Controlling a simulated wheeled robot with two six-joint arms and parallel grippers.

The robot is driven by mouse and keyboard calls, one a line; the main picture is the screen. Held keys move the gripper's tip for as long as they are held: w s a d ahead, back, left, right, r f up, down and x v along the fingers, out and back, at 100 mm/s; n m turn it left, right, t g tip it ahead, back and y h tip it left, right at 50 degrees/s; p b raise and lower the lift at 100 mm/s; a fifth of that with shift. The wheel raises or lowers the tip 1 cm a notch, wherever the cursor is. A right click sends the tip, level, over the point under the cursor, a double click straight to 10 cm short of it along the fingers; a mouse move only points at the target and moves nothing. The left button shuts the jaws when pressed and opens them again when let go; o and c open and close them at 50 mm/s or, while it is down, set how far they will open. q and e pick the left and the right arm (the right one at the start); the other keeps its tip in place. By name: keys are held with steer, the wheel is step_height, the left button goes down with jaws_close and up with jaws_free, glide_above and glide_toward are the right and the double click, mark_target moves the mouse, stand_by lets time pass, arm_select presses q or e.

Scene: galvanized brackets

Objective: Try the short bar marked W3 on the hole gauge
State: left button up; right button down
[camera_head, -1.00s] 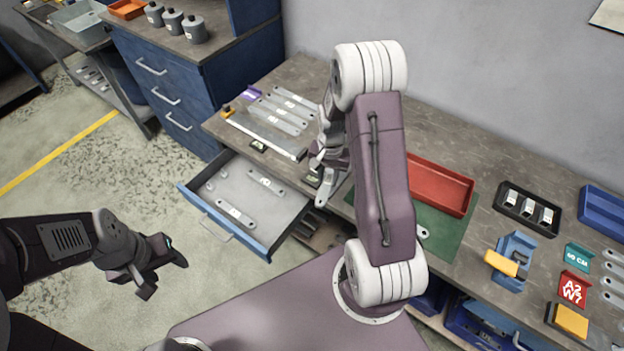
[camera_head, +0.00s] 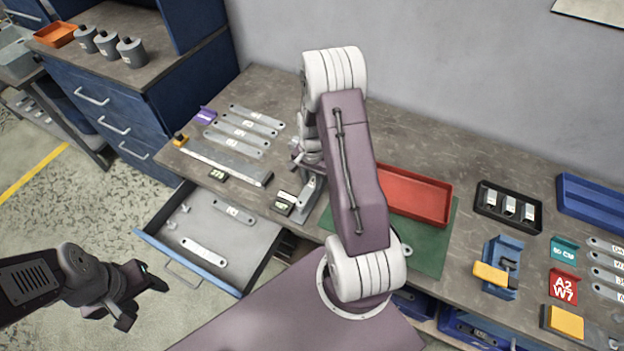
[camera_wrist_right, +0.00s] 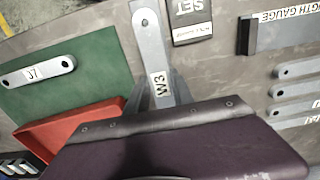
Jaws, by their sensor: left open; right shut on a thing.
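My right gripper (camera_wrist_right: 165,98) is shut on a grey short bar marked W3 (camera_wrist_right: 150,45) in the right wrist view. The bar's holed end points away from the jaws, over the bench. In the head view the bar (camera_head: 307,193) hangs near the bench's front edge, beside a small black block (camera_head: 285,203). The wrist view shows a block lettered SET (camera_wrist_right: 191,20) right of the bar. My right arm partly hides that gripper in the head view. My left gripper (camera_head: 143,300) is open and empty, left of the drawer. I cannot tell which thing is the hole gauge.
A long length gauge (camera_head: 225,165) and several bars lie at left. A green mat (camera_head: 432,255) with bar J7 (camera_wrist_right: 38,71), a red tray (camera_head: 425,180) and a blue fixture (camera_head: 500,285) stand at right.

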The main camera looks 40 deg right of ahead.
steer(key=shift+s+f+b, duration=0.1)
steer(key=shift+f+b, duration=0.2)
steer(key=shift+f, duration=0.3)
steer(key=shift+s+a+f, duration=0.15)
steer(key=shift+a, duration=0.05)
steer(key=shift+d, duration=0.1)
steer(key=shift+f+b, duration=0.35)
steer(key=shift+f, duration=0.05)
steer(key=shift+r, duration=0.1)
stand_by(1.4)
steer(key=shift+r+p, duration=1.9)
steer(key=shift+r, duration=0.2)
steer(key=shift+f, duration=0.1)
